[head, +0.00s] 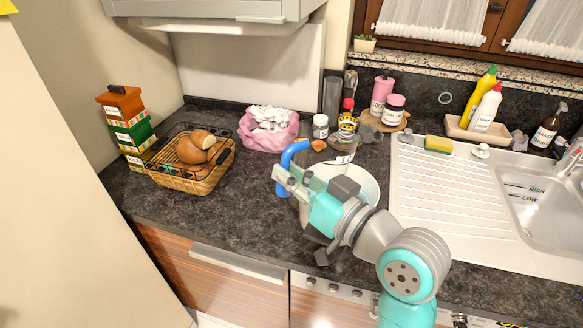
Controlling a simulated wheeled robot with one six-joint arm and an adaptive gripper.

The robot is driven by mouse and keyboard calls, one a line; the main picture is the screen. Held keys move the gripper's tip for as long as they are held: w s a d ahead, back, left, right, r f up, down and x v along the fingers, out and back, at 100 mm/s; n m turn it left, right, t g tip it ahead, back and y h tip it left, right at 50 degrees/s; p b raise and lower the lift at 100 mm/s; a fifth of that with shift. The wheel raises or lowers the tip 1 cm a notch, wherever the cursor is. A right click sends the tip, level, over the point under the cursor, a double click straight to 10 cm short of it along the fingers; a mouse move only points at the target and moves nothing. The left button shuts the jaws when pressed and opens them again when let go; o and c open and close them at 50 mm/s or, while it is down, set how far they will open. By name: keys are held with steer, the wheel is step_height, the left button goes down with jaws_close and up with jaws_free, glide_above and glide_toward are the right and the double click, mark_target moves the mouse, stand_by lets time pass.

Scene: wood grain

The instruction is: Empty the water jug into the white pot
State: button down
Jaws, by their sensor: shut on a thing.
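The water jug (342,163) is clear with a blue handle (287,155). My gripper (284,180) is shut on the blue handle, at its lower part. The jug's clear body is hard to make out and its tilt cannot be told; it shows at the far side of the white pot. The white pot (368,186) stands on the dark counter, right of the handle, largely hidden behind my gripper and wrist. Whether water is in the jug or the pot cannot be told.
A bread basket (190,181) and stacked boxes (128,128) stand at left. A pink bag (268,130), small jars (320,126) and a wooden board (384,122) stand behind. The sink (540,205) and drainboard lie at right. The counter's front left is clear.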

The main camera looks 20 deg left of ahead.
steer(key=f+n, duration=0.3)
steer(key=shift+w+d+f, duration=0.2)
steer(key=shift+w, duration=0.15)
step_height(320, 180, up, 4)
steer(key=shift+r, duration=0.1)
stand_by(0.7)
stand_by(0.4)
